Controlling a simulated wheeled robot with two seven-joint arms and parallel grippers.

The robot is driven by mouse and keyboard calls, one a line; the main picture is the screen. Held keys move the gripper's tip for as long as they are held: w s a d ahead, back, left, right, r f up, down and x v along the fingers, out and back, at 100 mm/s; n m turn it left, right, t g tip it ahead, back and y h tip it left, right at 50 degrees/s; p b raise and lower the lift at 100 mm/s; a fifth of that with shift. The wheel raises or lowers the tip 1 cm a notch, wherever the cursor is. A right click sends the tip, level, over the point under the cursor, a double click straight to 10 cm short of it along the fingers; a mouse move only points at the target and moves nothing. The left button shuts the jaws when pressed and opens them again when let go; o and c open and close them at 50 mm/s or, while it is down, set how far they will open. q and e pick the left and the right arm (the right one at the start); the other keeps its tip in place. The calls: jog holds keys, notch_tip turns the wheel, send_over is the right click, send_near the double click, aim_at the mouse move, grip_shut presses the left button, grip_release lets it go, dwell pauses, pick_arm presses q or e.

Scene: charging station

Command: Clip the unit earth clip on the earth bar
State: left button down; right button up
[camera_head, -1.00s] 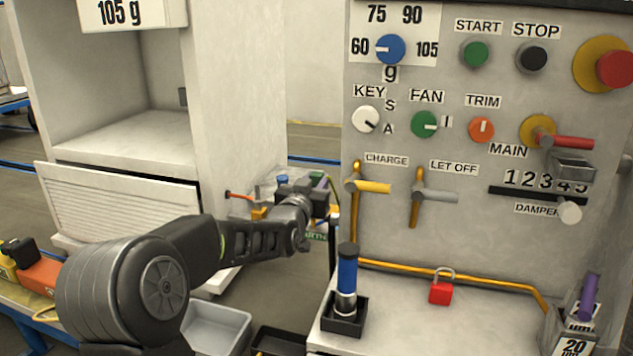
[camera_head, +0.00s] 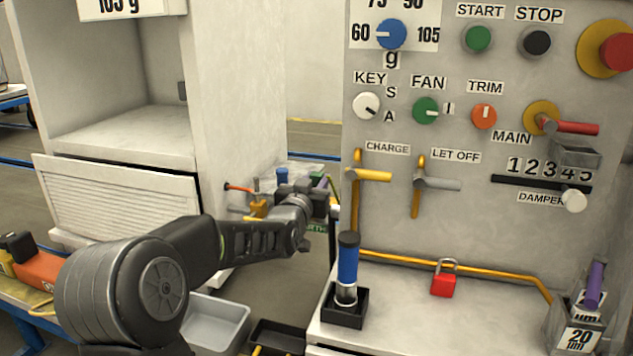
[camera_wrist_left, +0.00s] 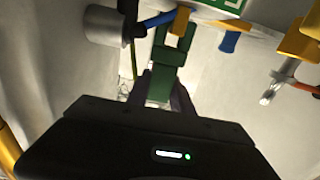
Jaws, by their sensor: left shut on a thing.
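My left gripper (camera_head: 328,198) reaches in from the left, in the gap between the white cabinet and the control panel. In the left wrist view, its two dark fingers (camera_wrist_left: 162,95) are shut on a green clip (camera_wrist_left: 163,72), which I take to be the unit earth clip. A yellow piece (camera_wrist_left: 179,22) shows just beyond the clip. A green EARTH sign (camera_head: 316,228) is partly hidden below the gripper. I cannot pick out the earth bar for certain, nor tell whether the clip touches it. My right gripper is not in view.
In the wrist view, a grey cylinder (camera_wrist_left: 105,25) is close left of the clip, with a yellow-green wire (camera_wrist_left: 133,60) nearby. The CHARGE lever (camera_head: 372,175) is close right of the gripper.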

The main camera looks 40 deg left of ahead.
aim_at(315, 185)
pick_arm(q)
jog(key=shift+f+b, duration=0.3)
jog(key=c, duration=1.1)
grip_release()
jog(key=shift+o, duration=0.2)
jog(key=v, duration=0.7)
jog(key=shift+p, duration=0.3)
jog(key=shift+s+d, duration=0.1)
jog(key=shift+s, duration=0.3)
